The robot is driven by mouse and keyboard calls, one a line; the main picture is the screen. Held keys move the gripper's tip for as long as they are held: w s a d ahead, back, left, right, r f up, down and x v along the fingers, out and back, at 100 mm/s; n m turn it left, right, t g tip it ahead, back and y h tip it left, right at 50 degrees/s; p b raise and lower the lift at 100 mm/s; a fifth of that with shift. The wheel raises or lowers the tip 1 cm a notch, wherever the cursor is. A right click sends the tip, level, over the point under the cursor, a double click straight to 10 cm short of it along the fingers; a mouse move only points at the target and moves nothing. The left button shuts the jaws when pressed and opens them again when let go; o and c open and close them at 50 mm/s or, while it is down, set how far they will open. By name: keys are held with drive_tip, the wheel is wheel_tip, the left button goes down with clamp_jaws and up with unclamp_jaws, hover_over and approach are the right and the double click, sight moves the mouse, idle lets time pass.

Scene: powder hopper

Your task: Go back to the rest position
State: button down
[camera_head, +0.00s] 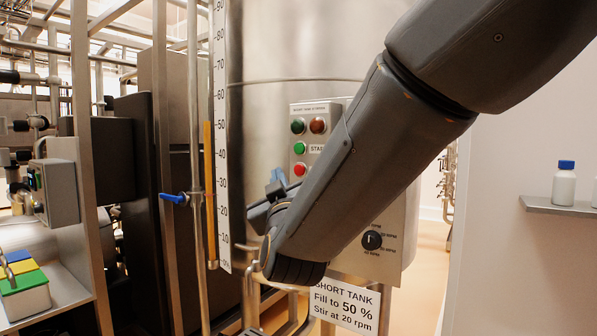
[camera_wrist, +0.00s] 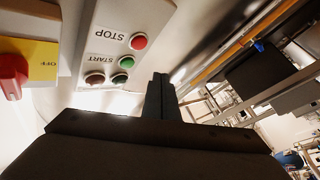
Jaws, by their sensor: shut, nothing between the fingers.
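My gripper shows in the wrist view (camera_wrist: 160,82) with its two dark fingers together and nothing between them. In the head view my dark arm reaches down from the upper right in front of the tank, and it mostly hides the gripper. The control panel (camera_head: 299,183) on the tank has indicator lamps, a green START button (camera_head: 300,148) and a red button (camera_head: 299,169). In the wrist view the panel appears upside down, with the red STOP button (camera_wrist: 138,41) left of the fingers. The fingers appear apart from the buttons.
The steel tank (camera_head: 262,60) fills the middle, with a percent scale (camera_head: 221,130) and an orange level tube (camera_head: 209,165). A blue-handled valve (camera_head: 174,198) is to the left. A speed knob (camera_head: 372,240) sits low on the panel. A shelf (camera_head: 560,207) with a white bottle (camera_head: 564,185) is at right.

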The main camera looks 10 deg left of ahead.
drive_tip(key=d+f+m+g+h, duration=0.2)
drive_tip(key=d+f+g, duration=0.3)
drive_tip(key=d+f, duration=0.6)
drive_tip(key=d+f+m+g+h, duration=0.25)
drive_tip(key=d+f+g, duration=0.25)
drive_tip(key=d+f, duration=0.65)
drive_tip(key=s+d+f+m+g+h, duration=0.1)
drive_tip(key=s+d+f+g, duration=0.2)
drive_tip(key=s+d+f, duration=0.2)
drive_tip(key=s+d+f+m+g+h, duration=0.1)
drive_tip(key=s+d+f, duration=0.4)
drive_tip(key=s, duration=0.5)
drive_tip(key=s+d+f+m+g+h, duration=0.1)
drive_tip(key=s+d+f+m+g, duration=0.2)
drive_tip(key=s+d+f+g, duration=0.2)
drive_tip(key=s, duration=0.2)
drive_tip(key=shift+s+f, duration=0.15)
drive_tip(key=shift+s, duration=0.2)
